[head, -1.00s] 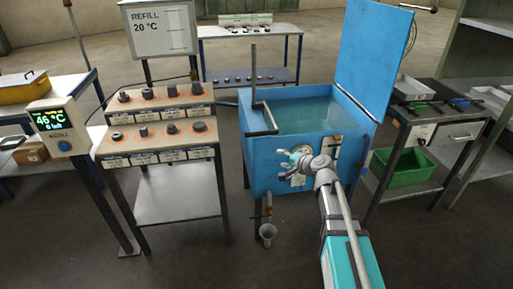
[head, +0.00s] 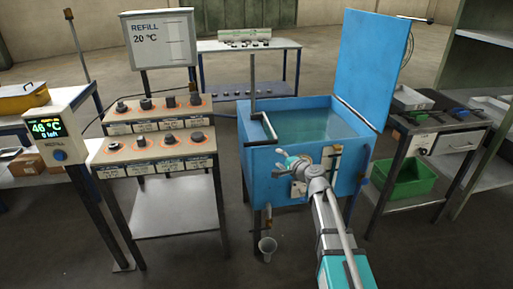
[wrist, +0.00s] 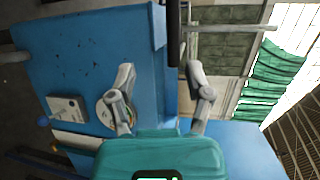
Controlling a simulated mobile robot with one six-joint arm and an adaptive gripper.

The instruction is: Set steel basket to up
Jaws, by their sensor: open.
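A blue tank (head: 262,178) stands in the middle of the head view with liquid (head: 305,124) in it and its blue lid (head: 366,65) raised. A dark upright post (head: 253,75) rises at its left rim, with a bent grey bar (head: 267,127) over the rim beside it. No basket body is visible, so I cannot tell whether these belong to the steel basket. My gripper (head: 284,163) is in front of the tank's front wall, open and empty. In the wrist view its two fingers (wrist: 160,78) are spread, with a dark rod (wrist: 173,35) beyond them.
A bench with several knobs (head: 170,137) and a display post (head: 57,140) stand at the left. A side table with a green bin (head: 405,178) stands at the right. Floor in front is free.

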